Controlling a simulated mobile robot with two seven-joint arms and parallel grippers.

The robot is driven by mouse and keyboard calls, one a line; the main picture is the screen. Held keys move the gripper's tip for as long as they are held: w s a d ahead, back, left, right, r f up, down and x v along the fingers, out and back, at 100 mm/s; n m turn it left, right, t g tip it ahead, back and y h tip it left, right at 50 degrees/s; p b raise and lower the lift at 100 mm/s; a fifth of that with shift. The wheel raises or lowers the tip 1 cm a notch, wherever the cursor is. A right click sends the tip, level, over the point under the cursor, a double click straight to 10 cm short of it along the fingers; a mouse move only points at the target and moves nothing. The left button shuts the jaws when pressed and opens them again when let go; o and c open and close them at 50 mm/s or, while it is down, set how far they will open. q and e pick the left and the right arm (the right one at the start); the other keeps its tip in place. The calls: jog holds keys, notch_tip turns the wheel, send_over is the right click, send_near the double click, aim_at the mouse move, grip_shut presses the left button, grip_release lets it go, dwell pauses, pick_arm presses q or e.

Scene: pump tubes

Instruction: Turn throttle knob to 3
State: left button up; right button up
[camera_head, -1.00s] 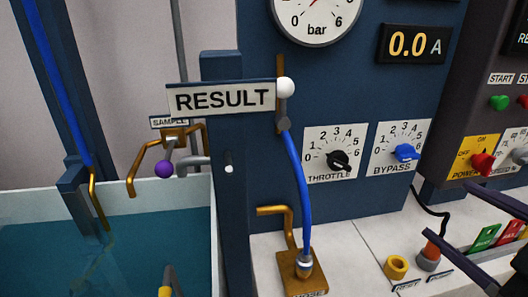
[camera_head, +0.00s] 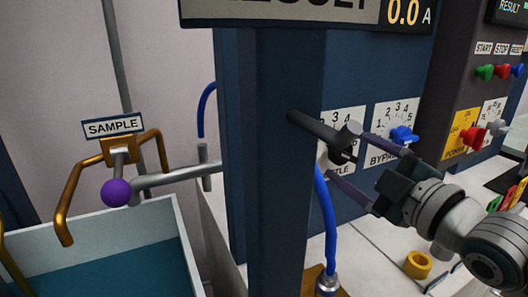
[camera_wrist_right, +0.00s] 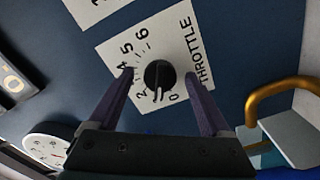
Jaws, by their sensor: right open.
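The throttle knob (camera_wrist_right: 158,76) is a round black knob on a white THROTTLE dial (camera_wrist_right: 155,40). In the right wrist view its white mark points low on the scale, around 1, near the 0 end. My right gripper (camera_head: 346,156) is open, its dark fingers reaching toward the dial from the right in the head view. In the right wrist view the fingertips (camera_wrist_right: 158,74) stand on either side of the knob, with gaps; whether they reach its depth I cannot tell. In the head view a dark rod (camera_head: 318,130) hides much of the dial (camera_head: 343,117). My left gripper is out of view.
A dark blue post (camera_head: 283,160) stands close in front, left of the dial. A blue tube (camera_head: 325,215) rises below the dial. The bypass knob (camera_head: 403,135) is just right of it. A yellow ring (camera_head: 417,264) lies on the white bench.

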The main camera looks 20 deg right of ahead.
jog(key=shift+w, duration=0.6)
grip_shut()
dwell(0.3)
